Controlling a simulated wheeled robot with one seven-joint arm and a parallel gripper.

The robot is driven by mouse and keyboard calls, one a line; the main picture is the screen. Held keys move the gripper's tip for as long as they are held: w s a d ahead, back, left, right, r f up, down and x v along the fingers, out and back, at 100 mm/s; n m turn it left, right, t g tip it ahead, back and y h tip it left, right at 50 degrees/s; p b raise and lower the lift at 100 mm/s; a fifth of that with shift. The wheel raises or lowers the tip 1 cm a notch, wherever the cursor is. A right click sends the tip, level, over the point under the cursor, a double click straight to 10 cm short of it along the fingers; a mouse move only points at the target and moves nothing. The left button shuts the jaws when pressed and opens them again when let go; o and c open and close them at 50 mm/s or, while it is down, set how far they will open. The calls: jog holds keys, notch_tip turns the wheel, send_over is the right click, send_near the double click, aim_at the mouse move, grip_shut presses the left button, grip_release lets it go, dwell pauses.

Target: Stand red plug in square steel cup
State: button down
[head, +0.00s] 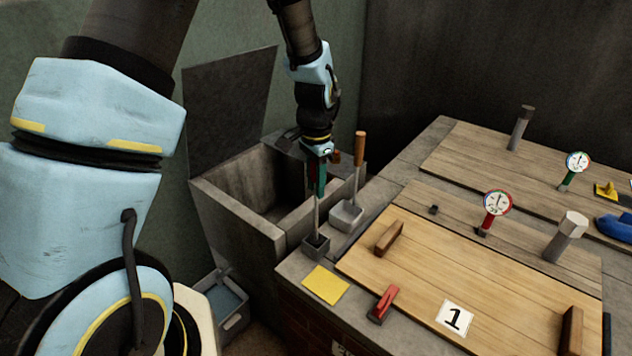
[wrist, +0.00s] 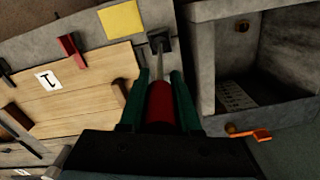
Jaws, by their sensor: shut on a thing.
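My gripper (head: 317,180) hangs above the near left corner of the counter, green fingers pointing down. In the wrist view its fingers (wrist: 160,100) are closed on both sides of the red plug (wrist: 160,108), a red grip with a thin steel shaft. The shaft runs down to the small, dark square steel cup (head: 316,248), which also shows in the wrist view (wrist: 159,43). The shaft's lower end appears at or inside the cup's mouth; I cannot tell how deep. In the head view the fingers mostly hide the red grip.
A lighter square cup (head: 345,216) holding a wooden-handled tool (head: 359,150) stands close behind the steel cup. An open stone basin (head: 235,213) lies to the left. A yellow square (head: 326,285), a red clamp-like piece (head: 383,303) and a wooden lid (head: 440,275) are nearby.

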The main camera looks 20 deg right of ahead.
jog(key=shift+f, duration=0.45)
jog(key=c, duration=0.5)
grip_release()
notch_tip(320, 180, up, 11)
jog(key=b, duration=0.2)
jog(key=shift+f+b, duration=0.1)
jog(key=shift+b, duration=0.25)
